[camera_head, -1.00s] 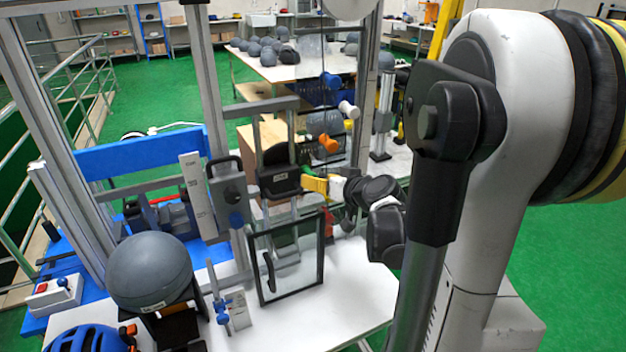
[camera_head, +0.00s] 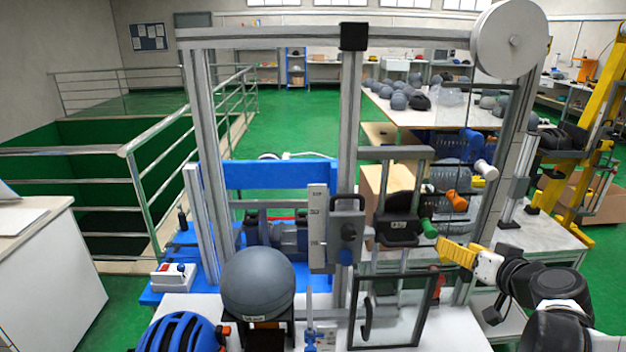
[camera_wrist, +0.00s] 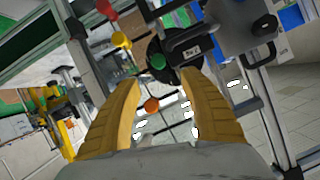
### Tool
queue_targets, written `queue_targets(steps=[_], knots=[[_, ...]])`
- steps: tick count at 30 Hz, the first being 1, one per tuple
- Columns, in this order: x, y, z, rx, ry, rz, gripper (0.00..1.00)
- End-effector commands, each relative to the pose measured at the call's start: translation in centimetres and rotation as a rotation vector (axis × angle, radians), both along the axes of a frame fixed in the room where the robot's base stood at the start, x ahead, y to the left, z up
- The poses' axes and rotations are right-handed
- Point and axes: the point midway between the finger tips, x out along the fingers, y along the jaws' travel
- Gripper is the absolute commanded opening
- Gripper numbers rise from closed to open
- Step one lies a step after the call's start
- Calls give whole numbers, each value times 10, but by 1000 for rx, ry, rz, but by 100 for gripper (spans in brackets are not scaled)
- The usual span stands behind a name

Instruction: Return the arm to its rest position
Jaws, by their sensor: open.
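My gripper (camera_head: 441,246), with yellow fingers, is at the right of the drop tower frame (camera_head: 350,200) in the head view. In the wrist view, my gripper (camera_wrist: 160,92) is open, its two ribbed fingers spread with nothing held between them. A green knob (camera_head: 428,228) on the dark carriage (camera_head: 398,229) is close to the fingertips; in the wrist view the green knob (camera_wrist: 158,61) lies beyond them. An orange knob (camera_wrist: 151,105) appears between the fingers in the wrist view. My arm comes in from the lower right of the head view.
A framed clear panel (camera_head: 393,310) stands below the carriage. A grey ball (camera_head: 258,283) and blue helmet (camera_head: 180,333) are at front left. An orange knob (camera_head: 456,200) and white knob (camera_head: 484,170) are behind. A railing (camera_head: 150,180) is left.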

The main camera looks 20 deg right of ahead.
Motion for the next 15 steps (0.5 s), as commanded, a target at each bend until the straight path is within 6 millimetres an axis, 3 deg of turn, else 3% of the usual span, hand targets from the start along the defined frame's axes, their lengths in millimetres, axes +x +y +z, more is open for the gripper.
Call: queue_targets(steps=[2, 5, 10, 12, 15], knots=[[1, 6, 0, 2, 9, 9, 51], [6, 36, -3, 13, 55, 55, 51], [0, 141, -16, 20, 249, 196, 51], [-15, 184, -22, 1, 340, 245, 51], [-43, 227, -29, -46, 450, 287, 51]])
